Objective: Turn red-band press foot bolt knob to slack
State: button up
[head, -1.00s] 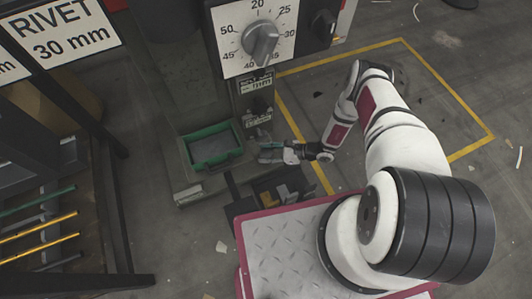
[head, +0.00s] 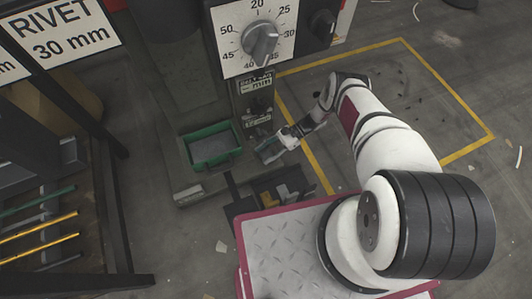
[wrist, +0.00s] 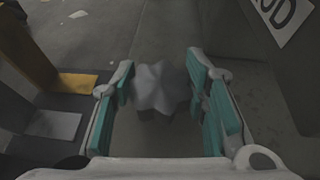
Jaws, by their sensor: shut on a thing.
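My gripper (head: 266,150) is low beside the foot of the press (head: 165,70) in the head view, angled down to the left. In the wrist view, a grey star-shaped knob (wrist: 160,90) sits between the teal pads of my gripper (wrist: 160,82), which is shut on it. In the head view the knob is hidden by my gripper.
A green-rimmed tray (head: 212,164) is on the press beside my gripper. A large dial (head: 260,42) is above. A dark box with yellow and grey pieces (head: 268,190) stands close below. A rack with rods (head: 40,225) is at left. Floor inside the yellow lines is mostly clear.

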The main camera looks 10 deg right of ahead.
dwell(0.4)
jog(key=o, duration=1.2)
jog(key=shift+c, duration=0.2)
jog(key=shift+d, duration=0.1)
jog(key=v, duration=1.2)
jog(key=shift+w+f, duration=0.1)
